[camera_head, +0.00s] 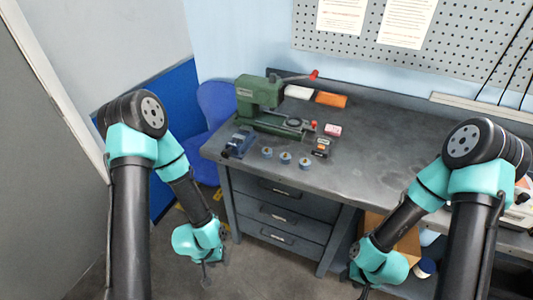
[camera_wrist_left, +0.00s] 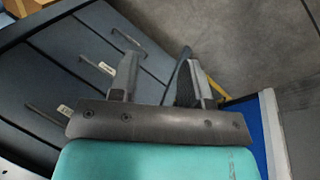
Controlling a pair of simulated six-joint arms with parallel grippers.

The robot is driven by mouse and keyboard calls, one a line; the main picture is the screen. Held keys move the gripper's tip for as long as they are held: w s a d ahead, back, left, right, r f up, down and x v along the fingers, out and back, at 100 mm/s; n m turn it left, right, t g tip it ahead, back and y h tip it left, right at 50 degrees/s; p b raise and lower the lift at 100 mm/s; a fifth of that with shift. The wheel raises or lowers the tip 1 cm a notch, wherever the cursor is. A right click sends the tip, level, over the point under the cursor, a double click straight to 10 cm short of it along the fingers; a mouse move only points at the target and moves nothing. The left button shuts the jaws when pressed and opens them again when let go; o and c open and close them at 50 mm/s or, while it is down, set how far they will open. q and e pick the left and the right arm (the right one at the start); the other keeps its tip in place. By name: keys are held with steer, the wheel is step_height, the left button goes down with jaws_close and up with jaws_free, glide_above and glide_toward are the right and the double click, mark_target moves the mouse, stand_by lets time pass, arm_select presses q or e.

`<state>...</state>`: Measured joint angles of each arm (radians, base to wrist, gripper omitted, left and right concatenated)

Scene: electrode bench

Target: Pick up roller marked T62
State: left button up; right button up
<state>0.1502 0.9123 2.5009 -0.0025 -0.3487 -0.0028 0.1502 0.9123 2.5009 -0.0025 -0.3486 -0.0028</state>
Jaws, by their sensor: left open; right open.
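Three small blue rollers with yellowish centres stand in a row near the front edge of the bench in the head view: a left one (camera_head: 267,152), a middle one (camera_head: 285,158) and a right one (camera_head: 305,163). Their markings are too small to read, so I cannot tell which is T62. My left gripper (camera_head: 207,277) hangs low in front of the drawers, below the bench top and away from the rollers. In the left wrist view it (camera_wrist_left: 158,68) is open and empty. My right gripper (camera_head: 362,288) is open, low at the right, partly hidden by its arm.
A green machine (camera_head: 262,98) stands behind the rollers on the bench (camera_head: 375,152). An orange box (camera_head: 331,99) lies further back. The bench's middle is clear.

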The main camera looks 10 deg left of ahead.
arm_select(q)
steer(key=o, duration=0.6)
steer(key=shift+c, duration=0.2)
